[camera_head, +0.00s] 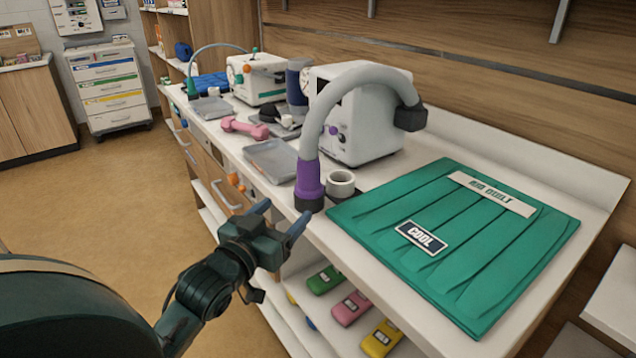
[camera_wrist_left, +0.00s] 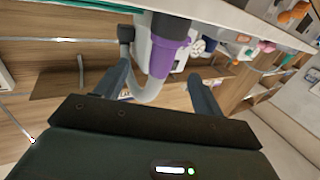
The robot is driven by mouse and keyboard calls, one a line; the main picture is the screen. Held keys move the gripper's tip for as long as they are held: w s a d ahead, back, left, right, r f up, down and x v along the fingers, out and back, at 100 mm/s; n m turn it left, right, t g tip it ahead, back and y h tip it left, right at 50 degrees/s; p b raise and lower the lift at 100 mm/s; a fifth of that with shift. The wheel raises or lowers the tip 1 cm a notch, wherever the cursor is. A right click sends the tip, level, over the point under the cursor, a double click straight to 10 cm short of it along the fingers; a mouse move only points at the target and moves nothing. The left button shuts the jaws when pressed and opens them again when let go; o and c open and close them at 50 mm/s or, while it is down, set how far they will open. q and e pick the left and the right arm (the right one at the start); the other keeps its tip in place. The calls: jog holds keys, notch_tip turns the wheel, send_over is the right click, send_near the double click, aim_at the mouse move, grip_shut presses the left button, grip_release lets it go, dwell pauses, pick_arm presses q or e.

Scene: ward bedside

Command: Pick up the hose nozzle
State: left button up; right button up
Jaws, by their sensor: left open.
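The hose nozzle (camera_head: 310,182) is a purple collar with a black end on a thick grey hose. It points down at the front edge of the white counter, and the hose arches up behind it to a black end by a white machine. In the left wrist view the purple nozzle (camera_wrist_left: 168,48) shows beyond and between the finger tips, rotated by the camera's tilt. My left gripper (camera_head: 281,216) is open and empty, just in front of and slightly below the nozzle, apart from it as far as I can see. My right gripper is not in view.
A green quilt (camera_head: 450,240) marked "COOL" lies right of the nozzle. A white tape roll (camera_head: 341,182) stands close behind it, and a grey tray (camera_head: 271,160) lies to the left. The white machine (camera_head: 368,125) stands behind. Shelves below the counter hold coloured packs. The floor at left is clear.

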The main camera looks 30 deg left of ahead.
aim_at(303, 187)
pick_arm(q)
jog(key=w, duration=0.7)
jog(key=shift+a, duration=0.4)
jog(key=w, duration=0.2)
jog(key=w+a, duration=0.1)
jog(key=w, duration=0.2)
jog(key=shift+w, duration=0.1)
jog(key=c, duration=1)
